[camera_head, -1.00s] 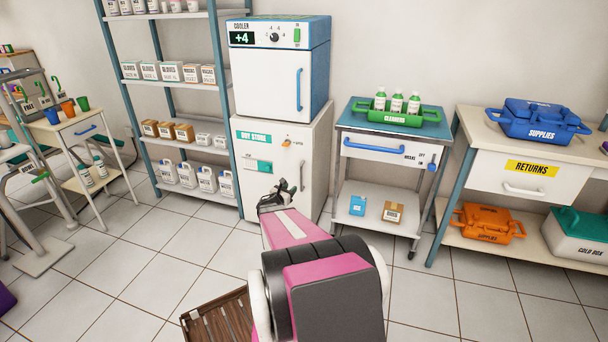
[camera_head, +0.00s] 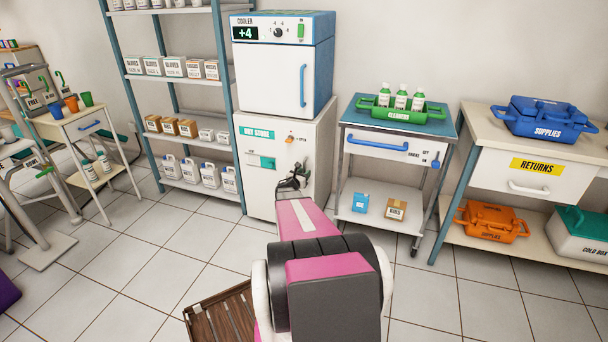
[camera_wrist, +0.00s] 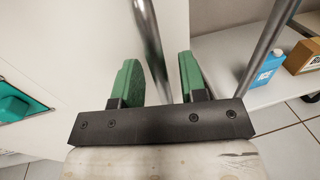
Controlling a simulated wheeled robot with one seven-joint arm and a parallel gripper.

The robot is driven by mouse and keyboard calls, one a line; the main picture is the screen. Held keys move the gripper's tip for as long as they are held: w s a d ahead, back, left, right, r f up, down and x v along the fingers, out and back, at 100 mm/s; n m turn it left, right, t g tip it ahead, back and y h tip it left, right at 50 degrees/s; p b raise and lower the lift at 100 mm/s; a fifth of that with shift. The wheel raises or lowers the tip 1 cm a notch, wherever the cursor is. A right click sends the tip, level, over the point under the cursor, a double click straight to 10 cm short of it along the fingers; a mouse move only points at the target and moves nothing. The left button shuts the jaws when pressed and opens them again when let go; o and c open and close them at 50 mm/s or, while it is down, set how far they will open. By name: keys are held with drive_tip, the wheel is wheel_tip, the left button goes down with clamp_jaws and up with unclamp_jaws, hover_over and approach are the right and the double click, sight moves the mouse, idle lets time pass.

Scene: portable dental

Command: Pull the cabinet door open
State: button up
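The white dry-store cabinet (camera_head: 262,193) stands under the cooler, with its door closed. Its face has a teal label, a green slider and a small orange latch (camera_head: 290,138). My gripper (camera_head: 297,180) is at the right side of the cabinet door and hides most of the handle in the head view. In the wrist view, the vertical metal handle bar (camera_wrist: 152,45) runs between the two green fingers of my gripper (camera_wrist: 158,65). The fingers are apart, with visible gaps beside the bar.
The cooler (camera_head: 270,75) sits on top of the cabinet. A shelf rack (camera_head: 222,95) stands close on the left. A wheeled cart (camera_head: 385,190) stands on the right, with a blue carton and a brown box below. A brown slatted crate (camera_head: 222,318) is on the floor in front.

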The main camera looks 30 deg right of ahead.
drive_tip(key=shift+w+d, duration=0.1)
drive_tip(key=shift+d, duration=0.05)
clamp_jaws()
